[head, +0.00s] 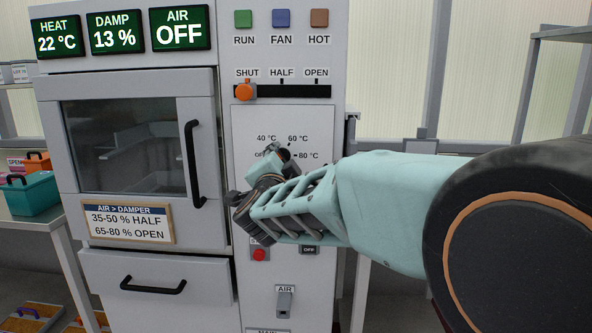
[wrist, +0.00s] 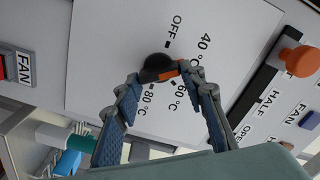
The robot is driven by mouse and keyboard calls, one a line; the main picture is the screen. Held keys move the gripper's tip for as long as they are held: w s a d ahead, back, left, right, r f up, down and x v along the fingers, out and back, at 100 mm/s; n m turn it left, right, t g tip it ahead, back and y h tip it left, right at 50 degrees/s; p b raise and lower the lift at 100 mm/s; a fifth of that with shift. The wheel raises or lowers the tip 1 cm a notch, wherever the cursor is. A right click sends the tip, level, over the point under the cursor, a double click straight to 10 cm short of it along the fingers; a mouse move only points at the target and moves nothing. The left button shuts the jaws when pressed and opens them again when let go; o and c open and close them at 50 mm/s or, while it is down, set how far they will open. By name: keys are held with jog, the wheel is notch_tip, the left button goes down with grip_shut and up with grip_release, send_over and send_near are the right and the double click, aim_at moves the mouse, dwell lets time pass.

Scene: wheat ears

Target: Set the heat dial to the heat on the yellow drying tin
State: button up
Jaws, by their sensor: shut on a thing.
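The heat dial is a dark round knob (head: 285,154) on the white cabinet panel, with OFF, 40, 60 and 80 °C marked around it. My gripper (head: 278,156) is at the dial and hides part of it. In the wrist view my gripper (wrist: 163,76) has its two fingers shut on the dial (wrist: 155,66). An orange mark shows on the knob's lower right side in that view, towards the 60 °C label. The fingers partly cover it, so I cannot tell the exact setting. The heat display (head: 57,37) reads 22 °C. I see no clearly yellow tin.
The damper slider (head: 245,91) is at SHUT above the dial. The damp display (head: 117,32) reads 13 % and the air display (head: 180,28) reads OFF. A red button (head: 259,254) and the air switch (head: 284,302) are below. Teal (head: 31,196) and orange (head: 38,161) containers stand at left.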

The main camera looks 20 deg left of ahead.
jog(key=shift+m+b, duration=0.35)
jog(key=shift+m, duration=0.25)
jog(key=o, duration=1.2)
jog(key=shift+c, duration=0.2)
jog(key=v, duration=0.7)
jog(key=shift+s, duration=0.25)
jog(key=shift+d, duration=0.1)
